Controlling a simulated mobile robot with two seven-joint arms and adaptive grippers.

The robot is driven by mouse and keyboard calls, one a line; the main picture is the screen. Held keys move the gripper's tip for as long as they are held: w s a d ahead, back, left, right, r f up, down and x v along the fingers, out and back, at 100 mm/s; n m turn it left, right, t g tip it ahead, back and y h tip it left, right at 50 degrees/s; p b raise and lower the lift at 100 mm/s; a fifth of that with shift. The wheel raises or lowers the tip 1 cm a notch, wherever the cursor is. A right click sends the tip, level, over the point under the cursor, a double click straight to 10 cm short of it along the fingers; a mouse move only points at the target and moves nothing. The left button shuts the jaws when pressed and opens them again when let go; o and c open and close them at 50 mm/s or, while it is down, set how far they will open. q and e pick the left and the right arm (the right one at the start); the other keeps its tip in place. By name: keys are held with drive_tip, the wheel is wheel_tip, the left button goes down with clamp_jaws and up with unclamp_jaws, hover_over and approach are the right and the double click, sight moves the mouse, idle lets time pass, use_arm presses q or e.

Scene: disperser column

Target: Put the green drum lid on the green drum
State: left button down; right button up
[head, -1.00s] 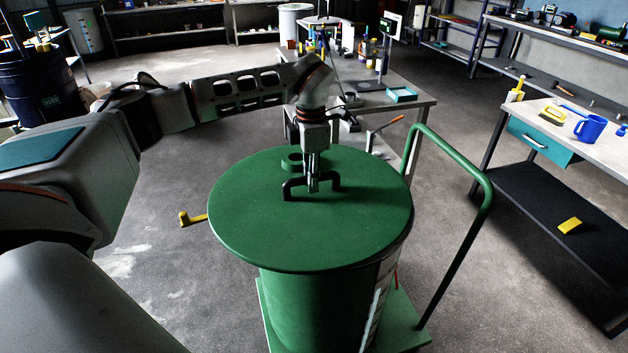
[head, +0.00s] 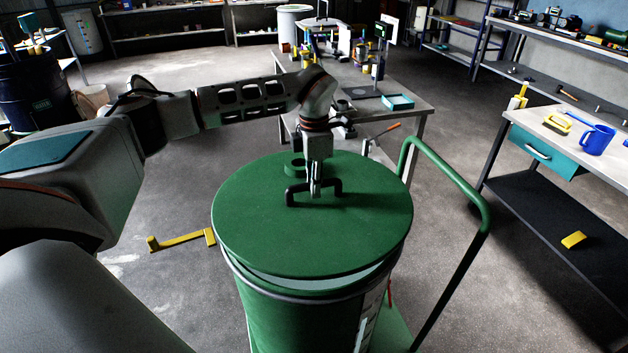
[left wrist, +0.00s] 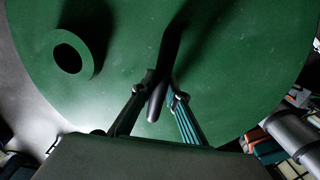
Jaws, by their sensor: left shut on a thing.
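The green drum lid (head: 300,232) is a round green disc with a dark bar handle (head: 290,197) and a small green ring-shaped fitting on top. My left gripper (head: 316,192) points down from above and is shut on the handle; the left wrist view shows its fingertips (left wrist: 163,95) at either side of the bar. The green drum (head: 290,325) is below the lid. A pale gap shows between the lid's front edge and the drum's dark rim, so the lid's near side is not against the rim. The far rim is hidden. My right gripper is out of view.
The drum stands on a green trolley with a push bar (head: 455,178) at its right. A yellow bar (head: 182,240) shows left of the drum. A workbench (head: 400,110) stands behind, and a bench with a blue mug (head: 597,140) stands at right.

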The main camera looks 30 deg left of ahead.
sight(314, 203)
use_arm(q)
drive_tip(key=shift+w+f, duration=0.15)
drive_tip(key=shift+f, duration=1.75)
drive_tip(key=shift+f+b, duration=0.3)
drive_tip(key=shift+f, duration=0.9)
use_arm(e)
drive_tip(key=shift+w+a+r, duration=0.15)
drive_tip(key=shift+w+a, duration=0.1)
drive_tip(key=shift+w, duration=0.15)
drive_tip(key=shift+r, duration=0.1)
use_arm(q)
drive_tip(key=c, duration=1.9)
unclamp_jaws()
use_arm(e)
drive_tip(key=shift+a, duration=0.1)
